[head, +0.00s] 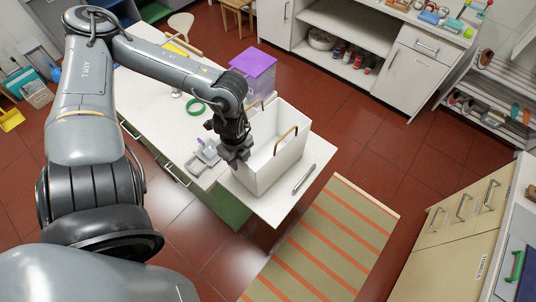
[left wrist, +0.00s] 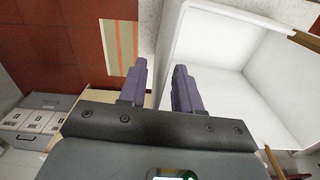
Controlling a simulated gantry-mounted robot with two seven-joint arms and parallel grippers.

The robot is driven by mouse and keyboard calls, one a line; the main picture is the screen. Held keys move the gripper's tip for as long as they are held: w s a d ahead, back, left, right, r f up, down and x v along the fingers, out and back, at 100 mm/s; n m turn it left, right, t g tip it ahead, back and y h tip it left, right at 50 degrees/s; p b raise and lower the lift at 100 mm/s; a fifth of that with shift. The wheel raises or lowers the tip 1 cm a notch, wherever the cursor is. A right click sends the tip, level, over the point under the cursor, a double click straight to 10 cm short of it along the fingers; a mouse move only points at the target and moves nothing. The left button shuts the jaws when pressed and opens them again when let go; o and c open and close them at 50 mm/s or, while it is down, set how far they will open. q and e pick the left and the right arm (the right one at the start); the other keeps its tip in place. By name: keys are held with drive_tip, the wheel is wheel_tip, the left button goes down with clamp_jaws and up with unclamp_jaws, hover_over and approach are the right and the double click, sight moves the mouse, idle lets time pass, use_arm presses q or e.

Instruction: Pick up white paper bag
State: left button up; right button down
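The white paper bag (head: 282,165) stands upright and open at the top on the white counter, with two tan handles at its rim. My left gripper (head: 236,158) is at the bag's near left side. In the left wrist view its two dark fingers (left wrist: 158,88) are apart with nothing clamped between them. The bag (left wrist: 245,75) fills the right side there, its inside empty. One finger overlaps the bag, and the bag's near edge appears in the gap between the fingers. Whether a finger touches the bag, I cannot tell. My right gripper is not in view.
A purple box (head: 254,66) stands behind the bag, and a green ring (head: 196,107) lies on the counter (head: 268,211). A grey dispenser-like item (head: 206,153) is left of the gripper. A pen-like object (head: 304,179) lies right of the bag. A striped rug (head: 325,245) covers the floor.

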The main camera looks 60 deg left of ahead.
use_arm(q)
drive_tip(key=shift+f, duration=0.45)
clamp_jaws()
drive_tip(key=shift+r, duration=0.1)
